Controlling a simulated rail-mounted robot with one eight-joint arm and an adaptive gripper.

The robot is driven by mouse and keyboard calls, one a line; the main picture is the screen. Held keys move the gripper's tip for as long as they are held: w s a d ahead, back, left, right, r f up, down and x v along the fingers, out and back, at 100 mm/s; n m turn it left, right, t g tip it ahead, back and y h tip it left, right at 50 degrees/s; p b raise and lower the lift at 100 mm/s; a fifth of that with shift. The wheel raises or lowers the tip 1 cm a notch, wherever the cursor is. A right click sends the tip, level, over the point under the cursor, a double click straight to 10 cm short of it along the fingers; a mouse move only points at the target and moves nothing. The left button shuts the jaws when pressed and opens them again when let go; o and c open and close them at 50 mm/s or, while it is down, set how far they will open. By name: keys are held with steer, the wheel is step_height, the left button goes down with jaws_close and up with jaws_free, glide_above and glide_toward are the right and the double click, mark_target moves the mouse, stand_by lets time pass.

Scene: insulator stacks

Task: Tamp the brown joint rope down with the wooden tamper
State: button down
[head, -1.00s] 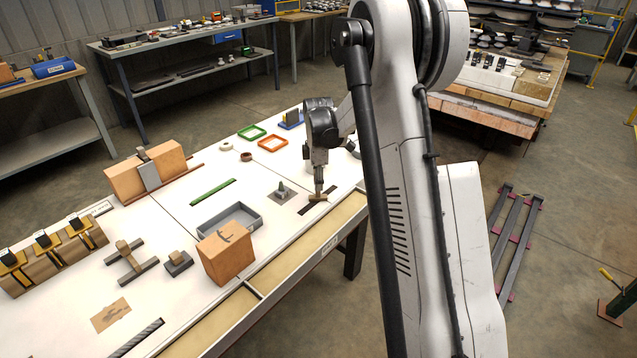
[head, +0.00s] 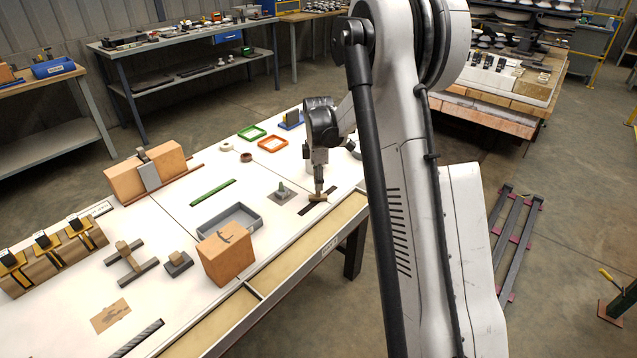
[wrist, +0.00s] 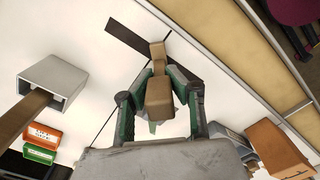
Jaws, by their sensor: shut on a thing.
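My gripper (head: 318,186) is shut on the wooden tamper (head: 317,197), low at the right of the white bench. In the wrist view the green-padded fingers of my gripper (wrist: 160,82) close on both sides of the tamper (wrist: 158,92), whose blocky near end faces the camera. The tamper's far end is near or over a dark strip (head: 305,210) on the bench; contact is not clear. I cannot pick out the brown joint rope with certainty. Two large tan blocks (head: 124,183) with a grey plate between them stand at the left.
A grey tray (head: 211,228) and a tan block (head: 226,263) stand left of my gripper. A small grey piece (head: 281,190) sits close by. Green (head: 251,132) and orange (head: 273,144) frames lie farther back. The bench's front edge is near my gripper.

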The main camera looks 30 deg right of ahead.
steer(key=shift+r+p, duration=1.35)
steer(key=shift+r, duration=1.95)
steer(key=shift+a, duration=0.1)
